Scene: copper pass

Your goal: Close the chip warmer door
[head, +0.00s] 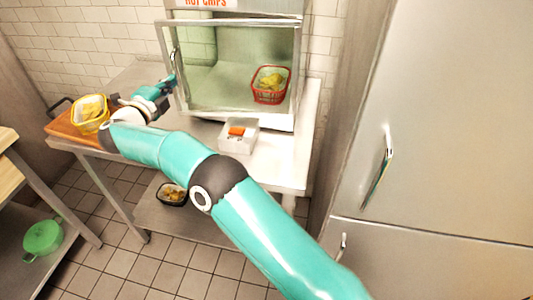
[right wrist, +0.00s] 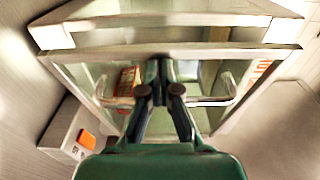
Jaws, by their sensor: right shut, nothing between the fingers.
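The chip warmer (head: 240,14) stands on the steel table against the tiled wall. Its glass door, with a metal frame (head: 229,23), covers the front. The door's left side appears to stand out slightly from the cabinet; the exact gap is hard to tell. A bar handle (head: 175,60) is on the door's left side. My right gripper (head: 172,80) is shut and empty, its fingertips at the handle. In the right wrist view, the shut fingers (right wrist: 160,70) overlap the middle of the handle (right wrist: 222,100); contact cannot be told. My left gripper is out of view.
A red basket of chips (head: 269,86) shows through the glass. A white box with an orange item (head: 238,144) stands before the warmer. A yellow basket (head: 90,114) sits on an orange board (head: 64,128) at left. A tall steel fridge (head: 440,110) bounds the right.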

